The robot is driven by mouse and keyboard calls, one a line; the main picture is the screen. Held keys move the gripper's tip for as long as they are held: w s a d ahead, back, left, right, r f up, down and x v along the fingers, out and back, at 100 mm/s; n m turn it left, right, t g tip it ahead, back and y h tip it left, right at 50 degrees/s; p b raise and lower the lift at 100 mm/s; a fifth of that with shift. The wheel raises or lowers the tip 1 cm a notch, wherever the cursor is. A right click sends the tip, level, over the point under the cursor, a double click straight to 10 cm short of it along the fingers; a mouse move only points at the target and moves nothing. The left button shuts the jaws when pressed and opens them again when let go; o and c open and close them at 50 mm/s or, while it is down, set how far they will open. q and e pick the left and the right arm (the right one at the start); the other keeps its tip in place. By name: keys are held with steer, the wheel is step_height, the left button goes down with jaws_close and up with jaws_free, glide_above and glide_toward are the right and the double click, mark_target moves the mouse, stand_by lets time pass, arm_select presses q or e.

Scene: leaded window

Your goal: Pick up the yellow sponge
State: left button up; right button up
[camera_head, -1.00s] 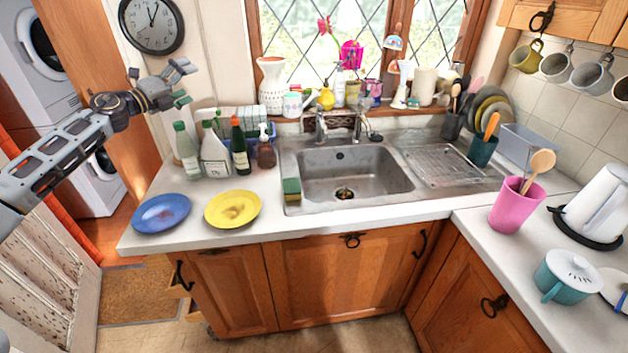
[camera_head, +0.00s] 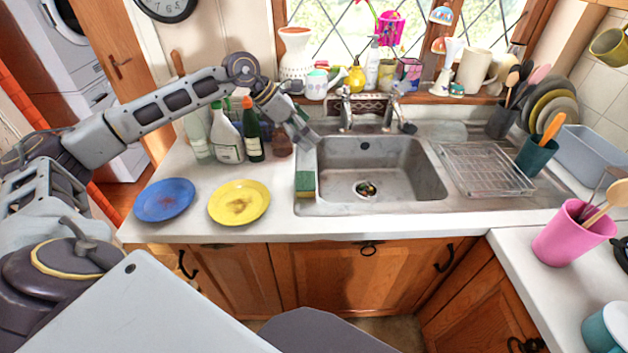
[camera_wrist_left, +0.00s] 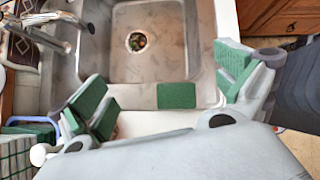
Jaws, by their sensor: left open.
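The sponge (camera_head: 305,184) stands on the sink's left rim, near the counter's front. It shows a dark green face and a thin yellow part. In the left wrist view its green face (camera_wrist_left: 177,95) lies at the sink edge, between my spread fingers in the picture. My left gripper (camera_head: 301,131) is open and empty, above the sink's back left corner, behind and above the sponge and apart from it. Its green finger pads show on both sides of the left wrist view (camera_wrist_left: 163,82). My right gripper is not in view.
A blue plate (camera_head: 164,200) and a yellow plate (camera_head: 239,203) lie left of the sponge. Several bottles, including a dark green one (camera_head: 253,135), stand behind them near my left arm. The sink basin (camera_head: 385,170) is open on the right, with the faucet (camera_head: 346,110) behind.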

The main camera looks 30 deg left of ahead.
arm_select(q)
steer(key=s+a+f+m+g+y, duration=0.2)
steer(key=s+a+f, duration=0.1)
steer(key=s, duration=0.1)
steer(key=shift+s+a+f+m+g, duration=0.15)
steer(key=shift+a+m+g, duration=0.15)
steer(key=shift+g, duration=0.1)
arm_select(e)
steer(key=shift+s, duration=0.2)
arm_select(q)
steer(key=shift+d, duration=0.1)
glide_above(307, 180)
steer(key=s+a, duration=0.2)
steer(key=f, duration=0.6)
steer(key=shift+w+f+p, duration=0.25)
steer(key=shift+p, duration=0.05)
steer(key=shift+w+d+f, duration=0.15)
steer(key=shift+f, duration=0.6)
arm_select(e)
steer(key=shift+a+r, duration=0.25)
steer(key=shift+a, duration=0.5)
